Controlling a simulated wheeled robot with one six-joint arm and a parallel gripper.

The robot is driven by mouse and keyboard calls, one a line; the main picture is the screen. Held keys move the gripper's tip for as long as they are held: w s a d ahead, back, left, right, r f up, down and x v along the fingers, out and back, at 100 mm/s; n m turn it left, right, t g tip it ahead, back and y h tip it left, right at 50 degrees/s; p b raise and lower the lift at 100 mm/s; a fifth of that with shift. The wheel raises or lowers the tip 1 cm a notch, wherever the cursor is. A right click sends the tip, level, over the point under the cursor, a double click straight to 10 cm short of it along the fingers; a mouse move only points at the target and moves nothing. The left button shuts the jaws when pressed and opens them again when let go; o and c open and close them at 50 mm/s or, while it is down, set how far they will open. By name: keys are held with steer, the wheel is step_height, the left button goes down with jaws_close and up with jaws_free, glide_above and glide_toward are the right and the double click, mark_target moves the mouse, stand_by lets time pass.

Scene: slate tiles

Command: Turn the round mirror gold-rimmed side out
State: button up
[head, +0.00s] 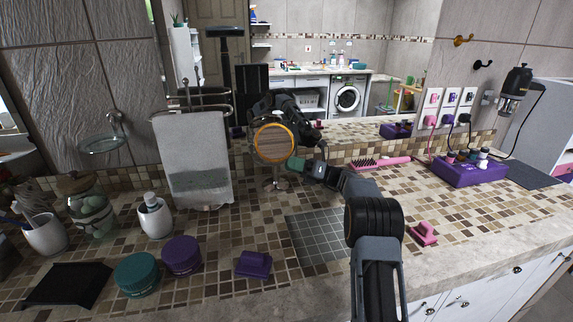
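The round mirror (275,143) stands upright on a small stand on the tiled counter (350,213), in front of the big wall mirror. Its gold rim faces me, around a brownish face; I cannot tell whether that is a reflection or a plain surface. My gripper (295,163) is at the lower right edge of the round mirror, with a teal tip close to the rim. It is small and partly hidden by my wrist, so I cannot tell whether it touches the rim or how its fingers stand.
A towel on a rack (192,160) stands left of the round mirror. A pink brush (380,162) and a purple organizer (468,170) are to the right. Purple (182,255) and teal (137,274) jars sit front left. The dark grid mat (318,238) is bare.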

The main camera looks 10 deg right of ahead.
steer(key=shift+x, duration=1.1)
steer(key=shift+c, duration=0.4)
jaws_close()
